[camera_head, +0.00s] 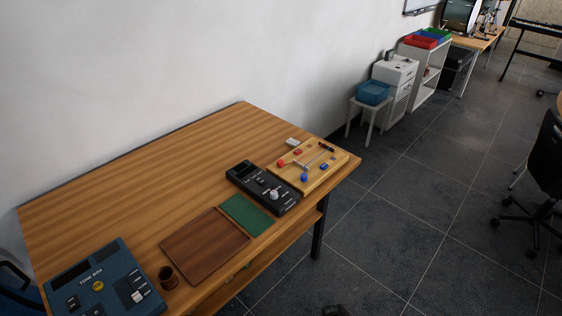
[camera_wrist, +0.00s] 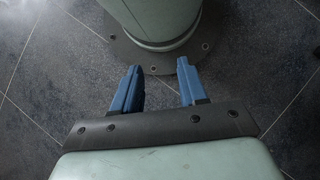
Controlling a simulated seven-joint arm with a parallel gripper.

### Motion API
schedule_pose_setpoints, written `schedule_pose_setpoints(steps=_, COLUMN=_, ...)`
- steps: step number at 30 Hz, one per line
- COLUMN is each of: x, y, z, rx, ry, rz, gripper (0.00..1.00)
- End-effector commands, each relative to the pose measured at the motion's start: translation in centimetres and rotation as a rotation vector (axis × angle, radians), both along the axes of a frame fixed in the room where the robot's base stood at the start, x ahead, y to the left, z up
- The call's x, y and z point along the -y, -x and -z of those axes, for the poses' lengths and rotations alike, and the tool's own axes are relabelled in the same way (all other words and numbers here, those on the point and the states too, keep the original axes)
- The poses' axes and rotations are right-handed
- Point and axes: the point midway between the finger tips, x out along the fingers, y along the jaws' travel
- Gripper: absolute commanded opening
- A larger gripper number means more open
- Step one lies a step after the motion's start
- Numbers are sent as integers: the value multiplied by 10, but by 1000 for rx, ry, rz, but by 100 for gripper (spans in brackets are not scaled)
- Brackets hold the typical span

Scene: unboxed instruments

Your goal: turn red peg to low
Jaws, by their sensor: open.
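A wooden board (camera_head: 328,181) lies at the right end of the table in the head view. On it a red peg (camera_head: 282,163) shows as a small red knob at the left side. A blue knob (camera_head: 304,177) sits near its front, with thin strings or rods and small red and blue blocks. Any low marking is too small to read. My gripper (camera_wrist: 157,82) shows only in the wrist view, its two blue fingers apart and empty, above the dark floor beside my base. It is away from the board.
A black device (camera_head: 240,172) with a pale knob stands left of the board. A green mat (camera_head: 246,214), a brown tray (camera_head: 177,242), a dark cup (camera_head: 168,277) and a blue tone box (camera_head: 128,256) lie further left. The table's back left (camera_head: 130,185) is clear.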

Motion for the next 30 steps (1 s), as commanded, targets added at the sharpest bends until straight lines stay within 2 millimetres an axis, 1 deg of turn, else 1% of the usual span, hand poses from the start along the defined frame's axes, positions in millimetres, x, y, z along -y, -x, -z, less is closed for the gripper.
schedule_pose_setpoints(steps=1, x=0, y=0, z=0, rx=0, ry=0, rz=0, gripper=46)
schedule_pose_setpoints(steps=3, x=0, y=-3, z=0, rx=5, ry=-1, rz=-2, gripper=52)
schedule_pose_setpoints(steps=5, x=1, y=-10, z=1, rx=17, ry=-3, rz=-5, gripper=52)
schedule_pose_setpoints(steps=8, x=5, y=-34, z=2, rx=56, ry=-10, rz=-17, gripper=52)
schedule_pose_setpoints(steps=11, x=12, y=-70, z=2, rx=115, ry=-20, rz=-37, gripper=52)
schedule_pose_setpoints(steps=12, x=15, y=-87, z=1, rx=144, ry=-23, rz=-48, gripper=52)
schedule_pose_setpoints(steps=14, x=21, y=-112, z=-1, rx=184, ry=-26, rz=-64, gripper=52)
schedule_pose_setpoints(steps=15, x=25, y=-128, z=-3, rx=211, ry=-28, rz=-76, gripper=52)
schedule_pose_setpoints(steps=17, x=32, y=-153, z=-7, rx=252, ry=-30, rz=-91, gripper=52)
schedule_pose_setpoints(steps=18, x=36, y=-169, z=-11, rx=279, ry=-30, rz=-102, gripper=52)
schedule_pose_setpoints(steps=20, x=43, y=-194, z=-17, rx=318, ry=-30, rz=-120, gripper=52)
schedule_pose_setpoints(steps=21, x=48, y=-210, z=-21, rx=344, ry=-28, rz=-132, gripper=52)
schedule_pose_setpoints(steps=23, x=57, y=-234, z=-29, rx=384, ry=-24, rz=-150, gripper=52)
schedule_pose_setpoints(steps=24, x=62, y=-249, z=-34, rx=409, ry=-21, rz=-164, gripper=52)
schedule_pose_setpoints(steps=26, x=71, y=-273, z=-44, rx=448, ry=-16, rz=-182, gripper=52)
schedule_pose_setpoints(steps=27, x=78, y=-289, z=-51, rx=474, ry=-12, rz=-193, gripper=52)
schedule_pose_setpoints(steps=29, x=87, y=-312, z=-62, rx=512, ry=-4, rz=-214, gripper=52)
schedule_pose_setpoints(steps=30, x=94, y=-327, z=-69, rx=535, ry=2, rz=-228, gripper=52)
